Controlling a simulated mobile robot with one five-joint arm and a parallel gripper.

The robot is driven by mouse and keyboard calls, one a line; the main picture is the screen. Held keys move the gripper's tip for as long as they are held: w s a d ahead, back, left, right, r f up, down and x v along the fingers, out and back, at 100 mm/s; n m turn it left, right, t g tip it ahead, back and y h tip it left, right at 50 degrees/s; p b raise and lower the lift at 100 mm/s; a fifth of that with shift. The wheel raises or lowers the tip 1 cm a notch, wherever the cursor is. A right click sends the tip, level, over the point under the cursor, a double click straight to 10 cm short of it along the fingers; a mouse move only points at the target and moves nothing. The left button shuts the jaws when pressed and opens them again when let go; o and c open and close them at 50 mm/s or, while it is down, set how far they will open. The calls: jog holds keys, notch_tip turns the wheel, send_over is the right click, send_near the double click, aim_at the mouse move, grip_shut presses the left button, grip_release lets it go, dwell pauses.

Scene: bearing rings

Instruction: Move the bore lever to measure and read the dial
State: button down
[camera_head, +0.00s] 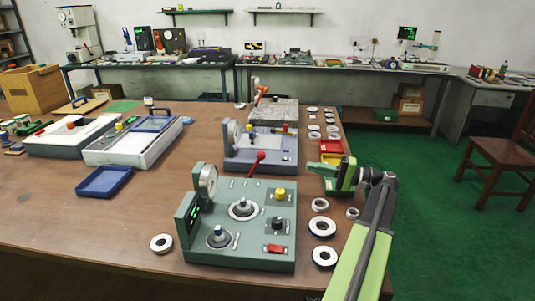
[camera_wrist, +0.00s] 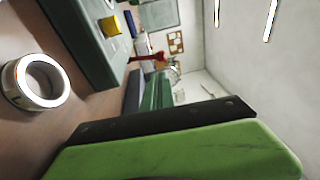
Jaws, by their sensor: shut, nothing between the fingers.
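A red-knobbed lever (camera_head: 256,160) leans up between the green gauge fixture (camera_head: 262,258) and the blue-grey fixture (camera_head: 262,165) behind it; I cannot tell which one bears it. A red lever also shows in the wrist view (camera_wrist: 148,57). A round dial (camera_head: 208,182) stands upright at the green fixture's left; its reading is too small to make out. Another dial (camera_head: 233,132) stands on the blue-grey fixture. My gripper (camera_head: 314,167) is shut and empty, right of the lever and apart from it. Its green finger (camera_wrist: 190,150) fills the lower wrist view.
Metal rings (camera_head: 323,227) lie right of the green fixture, and one ring (camera_head: 161,243) lies left. A blue tray (camera_head: 104,181) lies left. Bare table shows at front left.

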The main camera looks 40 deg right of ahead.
jog(key=shift+w, duration=0.1)
jog(key=shift+w, duration=0.1)
jog(key=p+x, duration=0.1)
jog(key=x, duration=1.2)
jog(key=shift+w+a, duration=0.2)
jog(key=shift+w, duration=0.1)
